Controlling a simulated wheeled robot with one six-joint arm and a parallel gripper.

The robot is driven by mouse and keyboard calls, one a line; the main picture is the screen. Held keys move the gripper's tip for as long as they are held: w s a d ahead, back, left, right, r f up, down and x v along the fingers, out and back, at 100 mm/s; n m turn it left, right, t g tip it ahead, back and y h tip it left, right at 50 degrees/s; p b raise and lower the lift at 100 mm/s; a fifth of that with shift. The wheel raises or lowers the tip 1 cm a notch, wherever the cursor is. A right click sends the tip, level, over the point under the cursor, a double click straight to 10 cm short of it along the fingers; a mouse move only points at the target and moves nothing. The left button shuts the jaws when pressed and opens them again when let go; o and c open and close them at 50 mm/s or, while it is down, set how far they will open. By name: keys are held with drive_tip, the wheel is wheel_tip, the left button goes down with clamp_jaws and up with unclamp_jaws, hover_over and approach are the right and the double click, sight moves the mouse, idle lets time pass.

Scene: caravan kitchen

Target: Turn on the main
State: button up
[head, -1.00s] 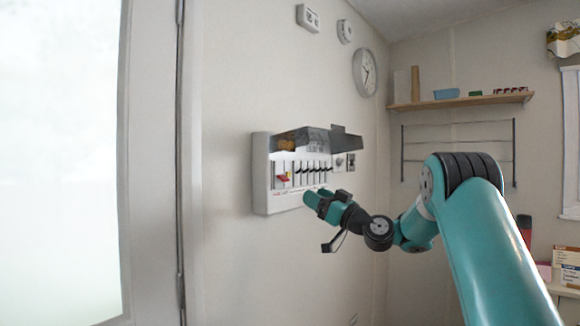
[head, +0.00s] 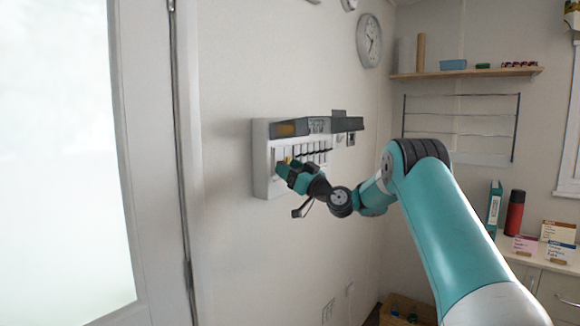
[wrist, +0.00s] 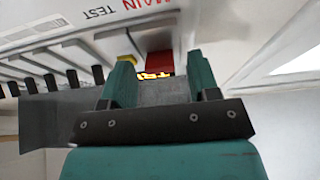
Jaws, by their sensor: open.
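The white breaker panel (head: 262,160) is on the wall, its dark see-through cover (head: 318,127) raised above the switches. In the wrist view, upside-down lettering reads MAIN (wrist: 142,3) and TEST. The red main switch (wrist: 160,63) shows between my fingers, with a yellow button (wrist: 127,60) beside my left finger. My gripper (head: 284,167) is open at the left part of the panel; its teal fingers straddle the red switch in the wrist view (wrist: 158,66). I cannot tell whether they touch it. In the head view the gripper hides the main switch.
A row of black breaker switches (wrist: 50,82) lies to the left in the wrist view. A door frame (head: 160,160) stands left of the panel. A shelf (head: 465,73), a wire rack (head: 460,130) and a counter with boxes (head: 558,232) are to the right.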

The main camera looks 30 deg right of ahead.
drive_tip(key=c, duration=0.9)
drive_tip(key=shift+s+r, duration=0.1)
drive_tip(key=shift+r, duration=0.1)
wheel_tip(320, 180, up, 3)
drive_tip(key=g+h+p, duration=0.1)
drive_tip(key=g+p, duration=0.1)
drive_tip(key=g, duration=0.1)
drive_tip(key=g+h+p, duration=0.1)
drive_tip(key=g+p, duration=0.1)
drive_tip(key=g, duration=0.1)
drive_tip(key=shift+f+g, duration=0.1)
drive_tip(key=shift+g, duration=0.2)
drive_tip(key=shift+g+h+p, duration=0.4)
drive_tip(key=shift+g+p, duration=0.1)
drive_tip(key=shift+p, duration=0.25)
